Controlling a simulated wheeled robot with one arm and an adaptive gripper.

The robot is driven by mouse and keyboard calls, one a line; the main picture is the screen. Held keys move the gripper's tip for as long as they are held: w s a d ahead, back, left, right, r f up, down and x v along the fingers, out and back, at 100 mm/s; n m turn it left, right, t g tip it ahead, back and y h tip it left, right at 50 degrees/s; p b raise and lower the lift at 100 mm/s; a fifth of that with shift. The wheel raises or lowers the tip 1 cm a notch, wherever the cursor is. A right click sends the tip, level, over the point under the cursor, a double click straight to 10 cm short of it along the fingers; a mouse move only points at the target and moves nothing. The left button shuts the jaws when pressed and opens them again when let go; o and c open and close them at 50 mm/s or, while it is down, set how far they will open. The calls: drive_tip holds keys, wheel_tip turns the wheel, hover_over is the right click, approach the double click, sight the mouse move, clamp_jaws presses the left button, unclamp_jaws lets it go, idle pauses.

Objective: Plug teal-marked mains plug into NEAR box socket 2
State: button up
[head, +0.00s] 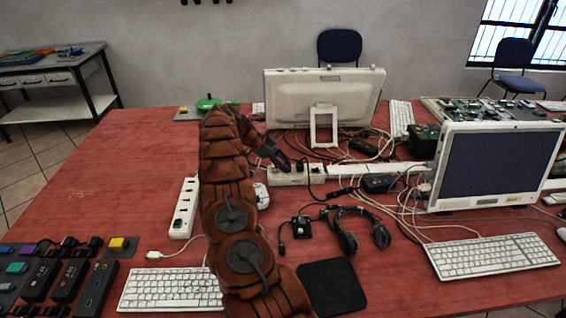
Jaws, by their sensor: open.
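My gripper (277,158), at the end of my brown segmented arm, is open just above the left end of a long white socket strip (318,180). Dark plugs show at that end, close to the fingertips; I cannot tell whether the fingers touch one. A second white socket box (183,208) lies left of my arm, with a row of dark sockets on top. I cannot make out a teal mark on any plug or a socket number, and my arm hides part of the table.
A monitor (323,98) stands behind the strip, and another screen (495,163) at right. Tangled cables, a headset (348,240) and a black pad (331,287) lie in front. A keyboard (172,290) and dark modules (70,280) are front left.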

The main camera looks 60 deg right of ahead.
drive_tip(key=shift+v, duration=3.75)
